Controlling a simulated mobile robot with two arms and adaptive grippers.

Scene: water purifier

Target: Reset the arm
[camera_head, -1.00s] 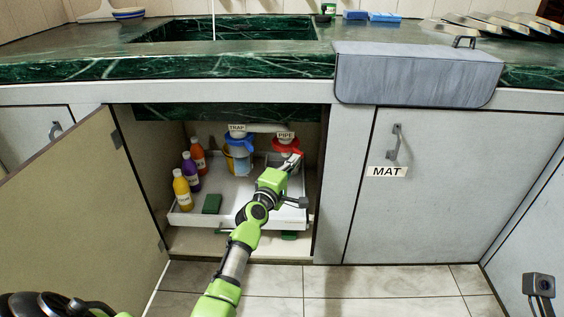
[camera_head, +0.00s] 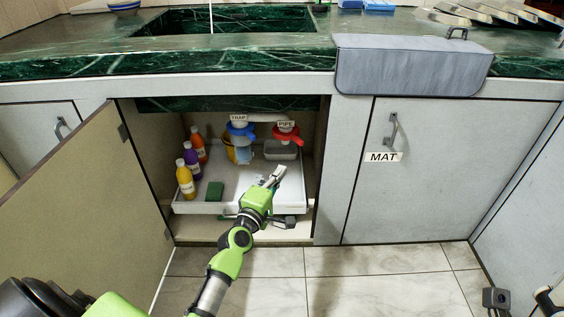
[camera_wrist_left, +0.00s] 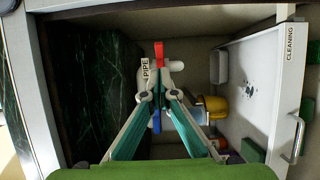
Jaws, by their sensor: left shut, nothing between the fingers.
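My left gripper (camera_head: 272,178) is at the front of the open cabinet, over the front right part of the white tray drawer (camera_head: 238,207). Its fingers meet at the tips with nothing between them, and the left wrist view (camera_wrist_left: 161,90) shows the same. The red pipe part (camera_head: 286,139) with the PIPE label hangs behind and above the gripper, apart from it. The blue trap part (camera_head: 240,133) with the TRAP label is to its left. My right gripper's fingers do not show; only dark parts, likely of my right arm, appear at the bottom right corner.
The tray drawer holds orange, purple and yellow bottles (camera_head: 185,182), a green sponge (camera_head: 214,191), a yellow bucket (camera_wrist_left: 216,106) and a grey container (camera_head: 281,151). The open cabinet door (camera_head: 80,200) stands at the left. A grey mat (camera_head: 412,67) hangs over the counter edge. The tiled floor in front looks clear.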

